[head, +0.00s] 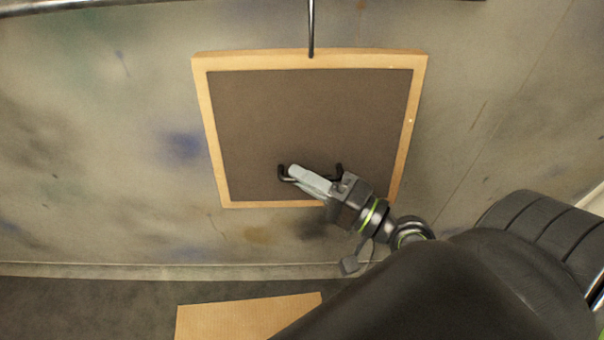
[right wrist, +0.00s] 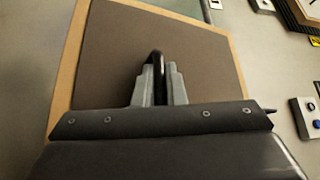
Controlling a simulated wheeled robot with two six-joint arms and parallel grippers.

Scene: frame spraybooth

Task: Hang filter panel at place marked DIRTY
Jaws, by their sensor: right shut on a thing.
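The filter panel (head: 310,120) is a dark brown square sheet in a light wooden frame. In the head view it is upright against the paint-stained wall. A thin dark rod or hook (head: 311,28) comes down from above to the middle of its top edge; whether it bears the panel I cannot tell. My right gripper (head: 300,176) is shut on the black handle (head: 339,171) at the panel's lower middle. In the right wrist view the fingers close around the handle (right wrist: 158,62), with the panel (right wrist: 108,55) behind. No DIRTY mark is legible. My left gripper is out of view.
A dark rail (head: 120,6) runs along the top of the wall. A flat cardboard piece (head: 245,315) lies on the dark floor below. In the right wrist view a box with blue and dark buttons (right wrist: 309,112) is on the wall at right.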

